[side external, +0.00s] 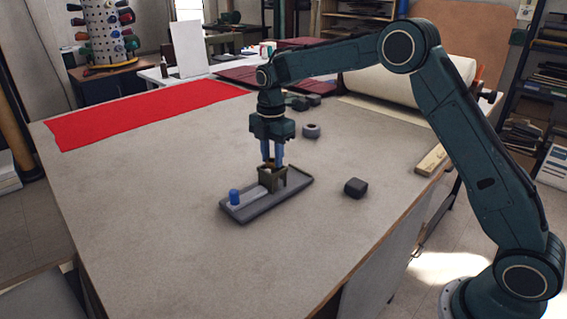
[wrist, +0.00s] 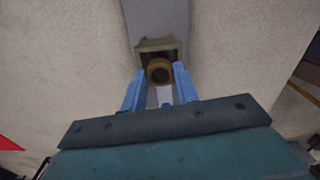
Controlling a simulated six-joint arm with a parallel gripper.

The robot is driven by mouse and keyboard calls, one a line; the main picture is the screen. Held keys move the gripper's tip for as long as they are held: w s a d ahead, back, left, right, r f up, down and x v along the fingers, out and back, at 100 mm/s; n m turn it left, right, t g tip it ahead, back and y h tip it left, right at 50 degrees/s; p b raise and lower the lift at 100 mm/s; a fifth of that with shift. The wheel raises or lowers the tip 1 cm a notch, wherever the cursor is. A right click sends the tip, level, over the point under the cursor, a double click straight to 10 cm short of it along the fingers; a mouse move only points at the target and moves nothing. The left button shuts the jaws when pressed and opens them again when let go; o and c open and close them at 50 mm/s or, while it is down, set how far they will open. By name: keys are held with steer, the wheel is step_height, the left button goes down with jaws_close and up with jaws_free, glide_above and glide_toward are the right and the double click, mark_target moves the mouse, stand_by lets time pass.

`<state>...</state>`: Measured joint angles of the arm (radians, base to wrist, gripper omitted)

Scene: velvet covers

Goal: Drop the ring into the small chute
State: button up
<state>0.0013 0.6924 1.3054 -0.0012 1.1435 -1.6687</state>
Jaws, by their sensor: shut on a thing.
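The brown ring (wrist: 158,62) shows in the wrist view between the blue fingertips of my gripper (wrist: 158,71). My gripper is shut on it. The small chute (side external: 279,178) is an olive open-topped box on a long grey tray (side external: 245,210). In the side view, my gripper (side external: 272,165) points straight down with its fingertips at the chute's top. In the wrist view, the chute (wrist: 148,44) frames the ring. I cannot tell how far the ring is inside the opening. The ring is not clear in the side view.
A blue cylinder (side external: 235,197) stands at the tray's near left end. A dark block (side external: 355,187) lies to the right, and a grey roll (side external: 311,131) lies behind. Red cloth (side external: 140,112) covers the far left of the table. The front of the table is clear.

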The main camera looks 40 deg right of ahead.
stand_by(0.4)
steer(key=o, duration=1)
steer(key=shift+r, duration=0.1)
steer(key=shift+r, duration=2.85)
